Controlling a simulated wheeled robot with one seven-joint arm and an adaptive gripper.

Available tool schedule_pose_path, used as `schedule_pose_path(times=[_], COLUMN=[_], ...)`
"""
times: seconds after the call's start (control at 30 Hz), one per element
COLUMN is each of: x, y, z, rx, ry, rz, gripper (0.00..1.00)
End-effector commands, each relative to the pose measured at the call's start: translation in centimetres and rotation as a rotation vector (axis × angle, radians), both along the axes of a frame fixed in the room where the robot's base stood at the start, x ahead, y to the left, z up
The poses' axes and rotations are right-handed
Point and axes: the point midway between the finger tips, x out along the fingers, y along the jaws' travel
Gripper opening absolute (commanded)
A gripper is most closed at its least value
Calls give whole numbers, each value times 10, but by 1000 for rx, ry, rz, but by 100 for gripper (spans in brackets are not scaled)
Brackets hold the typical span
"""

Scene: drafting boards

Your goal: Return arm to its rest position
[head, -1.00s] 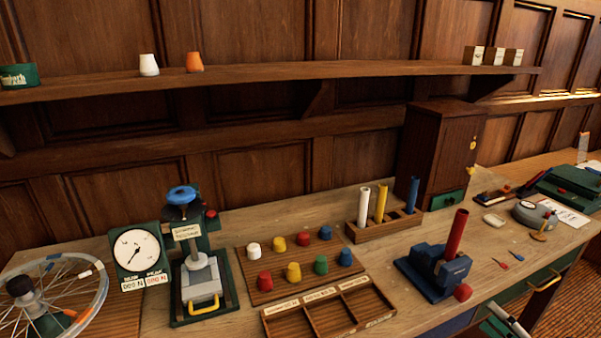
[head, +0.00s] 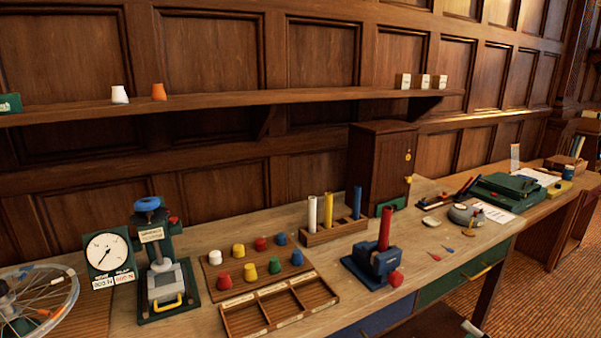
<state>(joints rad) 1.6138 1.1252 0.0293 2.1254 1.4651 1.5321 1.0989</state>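My gripper is not in view. A small pale shape at the bottom edge, right of centre, may be part of my arm, but too little of it shows to tell. The wooden workbench (head: 212,329) runs across the view with its things standing on it. Nothing on it is seen being held or touched.
On the bench stand a green press (head: 160,262), a dial gauge (head: 108,252), a peg board (head: 212,285) with several coloured knobs, an empty divided tray (head: 283,305), a tube rack (head: 318,236) and a blue vise (head: 367,264) holding a red tube (head: 386,228). Carpet (head: 545,295) lies clear at right.

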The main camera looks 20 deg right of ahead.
Motion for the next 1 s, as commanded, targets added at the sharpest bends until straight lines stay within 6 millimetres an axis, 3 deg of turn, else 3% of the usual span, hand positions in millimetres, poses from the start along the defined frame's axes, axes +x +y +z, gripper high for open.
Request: schedule_pose_path(times=[0.27, 0.57, 0.77, 1.0], x=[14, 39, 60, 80], y=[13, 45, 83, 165], z=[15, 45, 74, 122], rx=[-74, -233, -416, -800], ry=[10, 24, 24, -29], rz=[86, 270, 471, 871], gripper=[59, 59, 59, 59])
